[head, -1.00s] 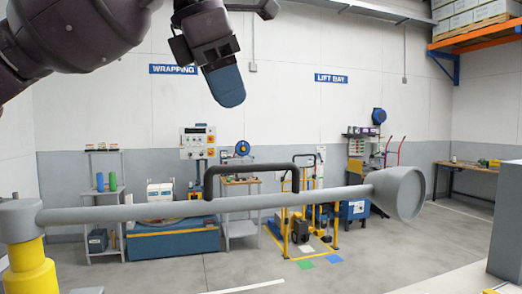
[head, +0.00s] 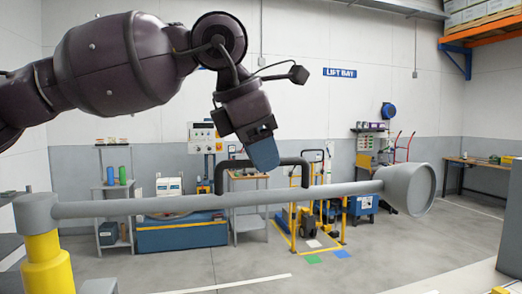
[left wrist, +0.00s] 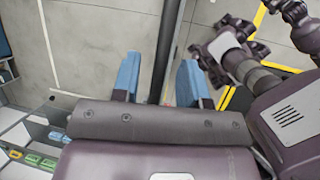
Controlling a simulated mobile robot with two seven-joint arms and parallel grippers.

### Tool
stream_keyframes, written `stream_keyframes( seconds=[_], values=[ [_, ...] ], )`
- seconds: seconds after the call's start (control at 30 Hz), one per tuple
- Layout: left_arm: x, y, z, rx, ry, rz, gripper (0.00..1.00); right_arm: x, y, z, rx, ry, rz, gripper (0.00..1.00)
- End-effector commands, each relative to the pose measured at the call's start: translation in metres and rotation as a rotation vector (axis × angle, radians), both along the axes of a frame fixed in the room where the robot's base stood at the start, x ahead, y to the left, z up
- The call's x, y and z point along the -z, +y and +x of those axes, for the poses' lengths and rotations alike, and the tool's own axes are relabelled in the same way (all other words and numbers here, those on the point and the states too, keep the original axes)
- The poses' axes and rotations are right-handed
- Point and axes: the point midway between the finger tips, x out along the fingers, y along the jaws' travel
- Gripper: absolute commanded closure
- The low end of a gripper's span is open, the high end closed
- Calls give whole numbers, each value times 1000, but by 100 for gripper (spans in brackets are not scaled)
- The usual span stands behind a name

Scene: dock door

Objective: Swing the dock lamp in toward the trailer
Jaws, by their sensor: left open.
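The dock lamp's long grey arm (head: 130,207) runs level from a grey hub on a yellow post (head: 48,267) at left to a round grey lamp head (head: 408,188) at right. A dark, bridge-shaped handle (head: 220,175) stands up from the middle of the arm. My left gripper (head: 264,155) comes down from above, its blue finger in front of the handle's top bar in the head view. In the left wrist view its two blue fingers (left wrist: 157,80) are apart, with a dark bar between them, probably the handle. Contact cannot be told.
A blue machine (head: 178,235), a grey shelf (head: 112,200) and a yellow-framed lift (head: 305,215) stand beyond the lamp. A workbench (head: 470,164) is at the far right wall. The floor between is mostly clear.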

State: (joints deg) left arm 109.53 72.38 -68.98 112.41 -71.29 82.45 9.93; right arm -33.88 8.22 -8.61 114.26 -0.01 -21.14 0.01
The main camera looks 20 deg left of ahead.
Motion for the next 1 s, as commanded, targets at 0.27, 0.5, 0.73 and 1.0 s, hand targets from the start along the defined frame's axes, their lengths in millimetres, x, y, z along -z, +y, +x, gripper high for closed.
stream_keyframes(
  seconds=[0.27,0.5,0.73,1.0],
  values=[
    [0,0,0,0,0,0,71,2,0,-3,2,6,0,36],
    [0,0,0,0,0,0,100,8,-2,-10,6,23,-1,36],
    [0,0,0,2,-1,0,100,9,-2,-11,6,26,0,36],
    [1,-11,-15,67,-2,0,100,8,-1,-5,2,13,0,36]
  ],
)
